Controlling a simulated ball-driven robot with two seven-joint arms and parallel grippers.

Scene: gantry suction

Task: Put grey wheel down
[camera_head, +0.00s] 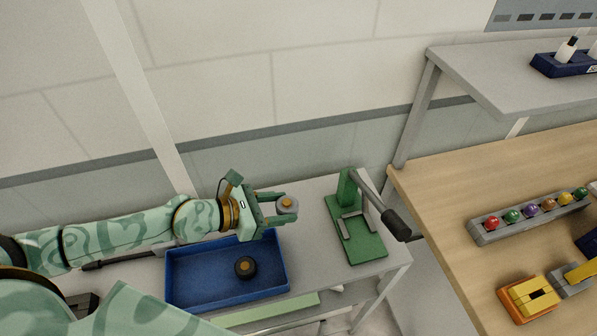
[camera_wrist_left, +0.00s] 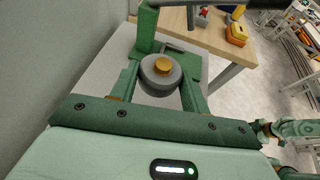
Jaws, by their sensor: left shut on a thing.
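The grey wheel (camera_head: 287,206) has an orange hub and is held between the fingers of my left gripper (camera_head: 278,208), above the grey side table. In the left wrist view the grey wheel (camera_wrist_left: 160,74) sits between the fingertips of my left gripper (camera_wrist_left: 158,85), hub facing the camera. Beyond it stands a green press-like fixture (camera_head: 355,229) with a black-handled lever; it also shows in the left wrist view (camera_wrist_left: 148,30). My right gripper is not in the head view.
A blue tray (camera_head: 190,295) on the grey table (camera_head: 310,195) holds a dark wheel (camera_head: 246,267) with an orange hub. To the right, a wooden bench (camera_head: 440,185) carries a rack of coloured knobs (camera_head: 530,217) and an orange-yellow block (camera_head: 528,298). A grey shelf (camera_head: 480,75) rises above the bench.

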